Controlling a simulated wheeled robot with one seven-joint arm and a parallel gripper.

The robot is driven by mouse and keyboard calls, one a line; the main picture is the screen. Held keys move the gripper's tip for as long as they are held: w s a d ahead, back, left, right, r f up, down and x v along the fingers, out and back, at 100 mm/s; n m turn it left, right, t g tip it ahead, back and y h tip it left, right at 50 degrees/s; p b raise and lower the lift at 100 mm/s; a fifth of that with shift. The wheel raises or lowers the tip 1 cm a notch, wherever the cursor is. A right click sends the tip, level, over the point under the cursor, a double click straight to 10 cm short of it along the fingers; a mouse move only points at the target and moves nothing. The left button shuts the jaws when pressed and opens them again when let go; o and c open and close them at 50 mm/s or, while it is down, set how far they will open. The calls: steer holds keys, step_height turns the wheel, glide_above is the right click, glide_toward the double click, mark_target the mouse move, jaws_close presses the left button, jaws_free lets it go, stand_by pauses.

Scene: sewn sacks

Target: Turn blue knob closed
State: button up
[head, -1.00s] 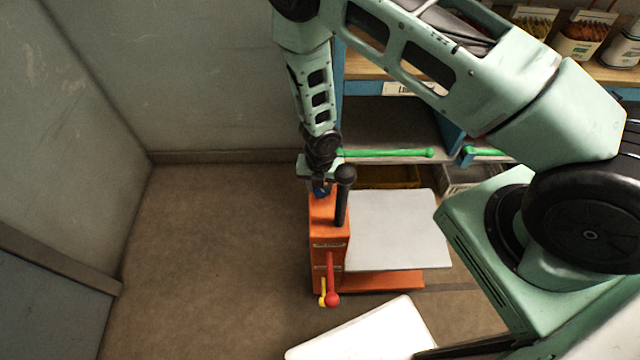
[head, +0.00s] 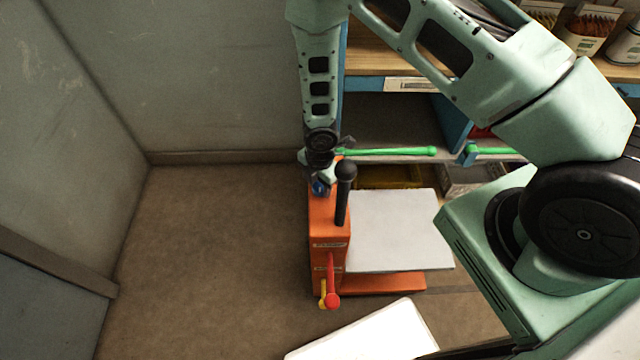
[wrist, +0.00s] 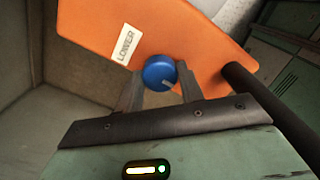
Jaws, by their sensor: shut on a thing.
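The blue knob (wrist: 160,73) sits on the orange top of the machine, beside a white label reading "LOWER" (wrist: 127,45). In the head view the knob (head: 319,187) shows on top of the orange machine (head: 328,225), partly covered by my gripper. My gripper (wrist: 158,85) is shut on the knob, one finger on each side of it. In the head view my gripper (head: 322,178) is above the machine's far end.
A black upright handle (head: 343,195) stands close to the right of my gripper. Red (head: 332,300) and yellow (head: 322,301) levers hang on the front. A grey plate (head: 395,230) extends right. Green rods (head: 390,152) and shelves lie behind. The floor at left is clear.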

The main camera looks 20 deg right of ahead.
mark_target(320, 186)
stand_by(0.4)
steer(key=o, duration=1)
step_height(320, 186, up, 18)
steer(key=shift+f+b, duration=0.25)
steer(key=shift+b, duration=0.05)
steer(key=s+a+r+m+b, duration=0.1)
steer(key=s+a+r+m, duration=0.1)
steer(key=s+r+m, duration=0.3)
steer(key=s+a+r+m+b, duration=0.1)
steer(key=s+r+m, duration=0.3)
steer(key=s, duration=0.5)
steer(key=s+a+r+m+b, duration=0.1)
steer(key=s+a+r+m, duration=0.2)
steer(key=s+r+m, duration=0.2)
steer(key=shift+s+r+m+y, duration=0.3)
steer(key=shift+s+r, duration=0.75)
steer(key=shift+r, duration=0.05)
